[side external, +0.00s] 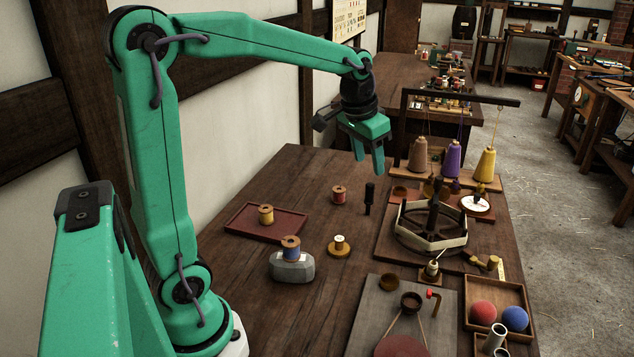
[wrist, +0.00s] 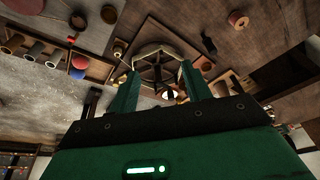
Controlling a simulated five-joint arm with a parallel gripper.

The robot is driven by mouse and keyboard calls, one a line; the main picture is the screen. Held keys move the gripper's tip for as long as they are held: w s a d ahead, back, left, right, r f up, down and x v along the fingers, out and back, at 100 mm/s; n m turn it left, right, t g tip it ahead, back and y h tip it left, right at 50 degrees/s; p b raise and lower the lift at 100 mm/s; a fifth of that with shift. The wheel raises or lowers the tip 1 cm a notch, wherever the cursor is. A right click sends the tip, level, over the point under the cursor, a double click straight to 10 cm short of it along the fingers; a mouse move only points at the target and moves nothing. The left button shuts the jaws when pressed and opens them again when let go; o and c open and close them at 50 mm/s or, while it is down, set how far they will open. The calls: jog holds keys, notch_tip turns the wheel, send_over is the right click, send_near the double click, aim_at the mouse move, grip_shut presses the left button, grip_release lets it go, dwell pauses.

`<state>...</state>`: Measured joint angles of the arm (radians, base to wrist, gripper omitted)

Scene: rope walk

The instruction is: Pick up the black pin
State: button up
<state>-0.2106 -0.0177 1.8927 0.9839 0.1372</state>
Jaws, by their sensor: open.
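The black pin (side external: 369,198) stands upright on the brown table, right of a red spool (side external: 338,194). In the wrist view the pin (wrist: 208,42) shows as a small dark shape at the upper right, outside the space between the fingers. My gripper (side external: 369,165) is open and empty, fingers pointing down, and appears above the pin in the side view with a gap between them. In the wrist view the fingers of my gripper (wrist: 160,72) frame part of the hexagonal winder, not the pin.
A hexagonal winder (side external: 430,228) stands on a board right of the pin. A red tray (side external: 285,224) with a yellow spool and a grey block (side external: 291,268) with a blue spool are to the left.

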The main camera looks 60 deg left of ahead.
jog(key=w+a+f+g, duration=0.1)
jog(key=w+a+f, duration=0.6)
jog(key=w+a, duration=0.15)
jog(key=g, duration=0.1)
send_over(369, 198)
jog(key=shift+n, duration=0.4)
notch_tip(369, 198, down, 8)
jog(key=shift+w+a+r, duration=0.1)
jog(key=shift+w, duration=0.05)
jog(key=shift+w+a+f, duration=0.15)
jog(key=shift+a+f, duration=0.2)
jog(key=shift+f, duration=0.2)
jog(key=shift+f, duration=0.1)
jog(key=shift+w+a+f, duration=0.1)
jog(key=shift+w+f, duration=0.05)
jog(key=shift+f, duration=3.65)
jog(key=shift+r, duration=0.1)
grip_shut()
